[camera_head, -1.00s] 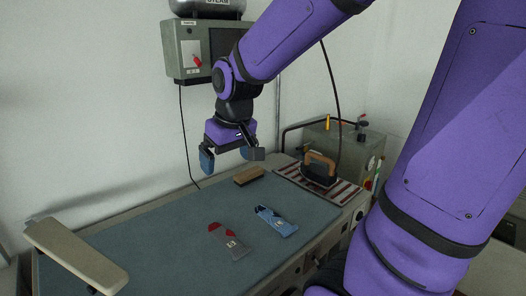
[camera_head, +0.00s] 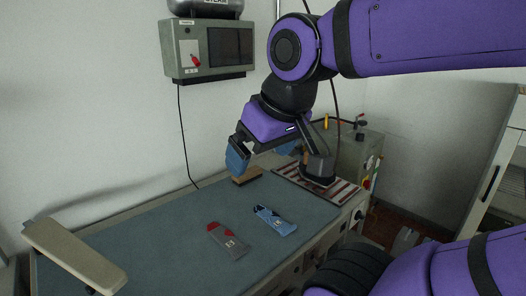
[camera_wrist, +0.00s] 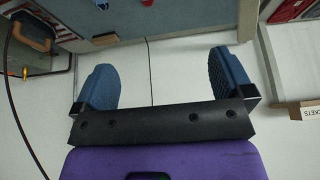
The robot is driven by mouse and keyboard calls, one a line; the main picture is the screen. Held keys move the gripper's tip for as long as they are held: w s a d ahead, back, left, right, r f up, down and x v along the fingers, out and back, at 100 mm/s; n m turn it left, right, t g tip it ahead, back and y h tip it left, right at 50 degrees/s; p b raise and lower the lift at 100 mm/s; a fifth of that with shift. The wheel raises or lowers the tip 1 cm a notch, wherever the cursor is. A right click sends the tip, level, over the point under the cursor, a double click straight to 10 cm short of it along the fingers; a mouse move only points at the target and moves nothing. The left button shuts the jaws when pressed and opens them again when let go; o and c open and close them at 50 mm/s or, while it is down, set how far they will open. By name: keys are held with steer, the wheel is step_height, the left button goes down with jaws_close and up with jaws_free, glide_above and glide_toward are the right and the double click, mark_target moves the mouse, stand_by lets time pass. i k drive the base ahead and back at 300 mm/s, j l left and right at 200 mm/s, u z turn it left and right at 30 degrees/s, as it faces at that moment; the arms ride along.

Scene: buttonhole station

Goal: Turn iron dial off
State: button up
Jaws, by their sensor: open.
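The iron (camera_head: 318,180) rests on a striped pad at the right end of the table, partly hidden behind my gripper. It also shows at the upper left of the wrist view (camera_wrist: 32,40). A small round knob (camera_head: 358,215) sits on the table's front panel below the pad. I cannot tell whether it is the iron dial, nor its setting. My gripper (camera_head: 262,156) is open and empty above the back of the table, left of the iron. In the wrist view its blue pads stand wide apart (camera_wrist: 160,82).
A brown brush (camera_head: 247,176) lies below my gripper. A wall box with a red switch (camera_head: 196,61) hangs above. A grey-green unit (camera_head: 352,150) stands behind the iron.

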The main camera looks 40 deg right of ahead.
mark_target(358, 215)
steer(key=l+z, duration=0.1)
steer(key=z, duration=0.35)
steer(key=k+l+z, duration=0.1)
steer(key=z, duration=0.35)
steer(key=l+z, duration=0.15)
steer(key=z, duration=0.35)
steer(key=j+z, duration=0.4)
steer(key=i+z, duration=0.1)
steer(key=i+l, duration=0.05)
steer(key=i, duration=0.05)
